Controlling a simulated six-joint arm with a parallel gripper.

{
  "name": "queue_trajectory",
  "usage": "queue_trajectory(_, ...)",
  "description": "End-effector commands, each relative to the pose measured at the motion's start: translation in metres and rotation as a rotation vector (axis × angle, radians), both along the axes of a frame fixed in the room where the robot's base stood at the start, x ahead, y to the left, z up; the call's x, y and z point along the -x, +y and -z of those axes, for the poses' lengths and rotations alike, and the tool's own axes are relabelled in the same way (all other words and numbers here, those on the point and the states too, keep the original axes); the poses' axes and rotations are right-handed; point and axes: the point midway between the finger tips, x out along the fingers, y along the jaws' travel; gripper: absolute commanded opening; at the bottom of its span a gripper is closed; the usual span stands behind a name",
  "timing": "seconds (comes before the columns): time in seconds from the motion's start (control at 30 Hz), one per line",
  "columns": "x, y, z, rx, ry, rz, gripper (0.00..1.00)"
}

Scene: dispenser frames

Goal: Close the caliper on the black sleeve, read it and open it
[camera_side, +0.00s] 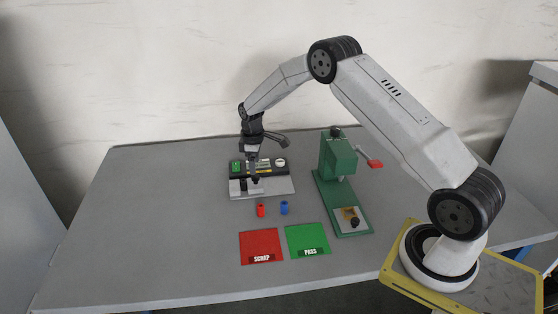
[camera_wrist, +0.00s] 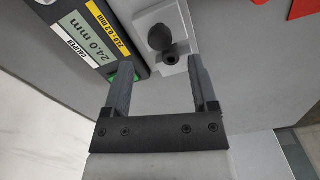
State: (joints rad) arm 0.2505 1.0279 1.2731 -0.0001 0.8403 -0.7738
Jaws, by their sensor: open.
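The caliper (camera_side: 283,187) is a pale fixture with a dark readout panel at the back of the table. In the wrist view its display (camera_wrist: 88,42) reads 24.0 mm. A black round knob (camera_wrist: 160,37) and a small dark cylinder with a hole (camera_wrist: 171,61), apparently the black sleeve, sit close together on the pale block. I cannot tell whether the jaws touch the sleeve. My gripper (camera_wrist: 160,68) is open and empty, fingers pointing at the caliper. It also shows in the side view (camera_side: 254,178), low over the caliper and partly hiding it.
A red sleeve (camera_side: 261,210) and a blue sleeve (camera_side: 284,208) stand in front of the caliper. A green press (camera_side: 338,155) with a red-tipped lever (camera_side: 375,163) stands to the right. Red SCRAP (camera_side: 260,243) and green PASS (camera_side: 306,238) mats lie nearer. The table's left side is clear.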

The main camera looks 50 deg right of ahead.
Motion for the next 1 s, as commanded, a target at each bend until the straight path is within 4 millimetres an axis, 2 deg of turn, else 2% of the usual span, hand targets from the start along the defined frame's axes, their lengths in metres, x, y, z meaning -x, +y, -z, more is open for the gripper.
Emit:
queue_trajectory(0.2, 0.001, 0.0, 0.028, 0.0, 0.002, 0.0, 0.75)
queue_trajectory(0.4, 0.0, 0.0, 0.048, 0.0, 0.001, 0.0, 0.75)
queue_trajectory(0.6, 0.0, 0.0, 0.057, 0.0, 0.001, 0.0, 0.75)
queue_trajectory(0.87, 0.0, 0.0, 0.058, 0.0, 0.0, 0.0, 0.75)
queue_trajectory(0.97, 0.0, 0.0, 0.058, 0.0, 0.0, 0.0, 0.47)
queue_trajectory(1.0, 0.0, 0.0, 0.058, 0.0, 0.0, 0.0, 0.34)
